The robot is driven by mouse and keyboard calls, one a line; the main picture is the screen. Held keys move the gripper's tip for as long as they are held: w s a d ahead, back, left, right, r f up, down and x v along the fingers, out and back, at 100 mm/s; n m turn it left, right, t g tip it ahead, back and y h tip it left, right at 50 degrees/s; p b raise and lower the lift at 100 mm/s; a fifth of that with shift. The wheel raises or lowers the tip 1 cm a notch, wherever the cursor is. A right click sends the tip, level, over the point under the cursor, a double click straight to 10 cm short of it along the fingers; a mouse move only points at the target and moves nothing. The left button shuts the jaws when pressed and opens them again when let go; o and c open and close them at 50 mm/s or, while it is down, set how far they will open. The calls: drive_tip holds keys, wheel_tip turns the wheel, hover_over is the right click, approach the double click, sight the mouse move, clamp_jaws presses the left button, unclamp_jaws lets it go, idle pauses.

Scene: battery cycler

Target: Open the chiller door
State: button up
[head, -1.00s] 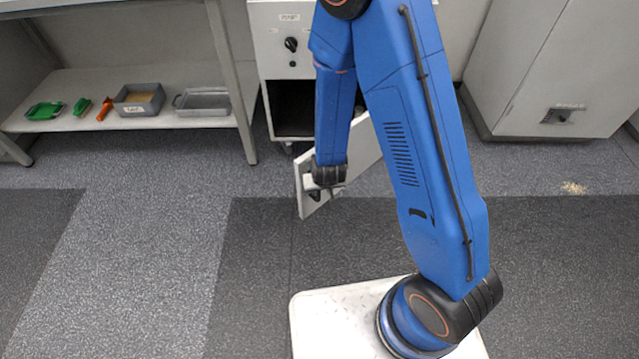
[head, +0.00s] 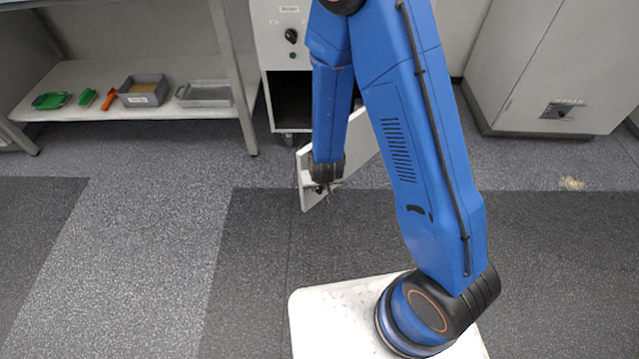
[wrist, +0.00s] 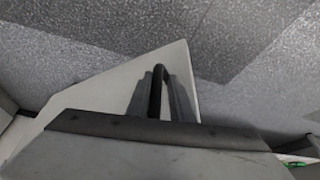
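The chiller is the pale cabinet (head: 292,58) with a dark open cavity below its control panel. Its white door (head: 361,140) stands swung well out from the cavity, and my arm covers part of it. My gripper (head: 325,187) is at the door's free edge, by the handle. In the wrist view the door (wrist: 110,97) spreads ahead with its black bar handle (wrist: 157,90). Grey finger-like shapes of my gripper (wrist: 160,98) lie close beside the handle. I cannot tell whether they press on it.
A shelf (head: 80,80) with trays and small tools stands at the left. A large grey cabinet (head: 545,65) stands at the back right. The floor (head: 130,260) left of my base is clear.

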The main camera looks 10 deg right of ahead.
drive_tip(key=shift+r, duration=0.1)
drive_tip(key=shift+w+r, duration=0.1)
drive_tip(key=shift+r, duration=4.8)
drive_tip(key=shift+r, duration=0.1)
drive_tip(key=s+d+r, duration=0.2)
drive_tip(key=r, duration=0.7)
drive_tip(key=s+d+r, duration=0.3)
drive_tip(key=r, duration=0.6)
drive_tip(key=shift+s+d, duration=0.25)
drive_tip(key=shift+r, duration=0.1)
drive_tip(key=shift+c, duration=0.7)
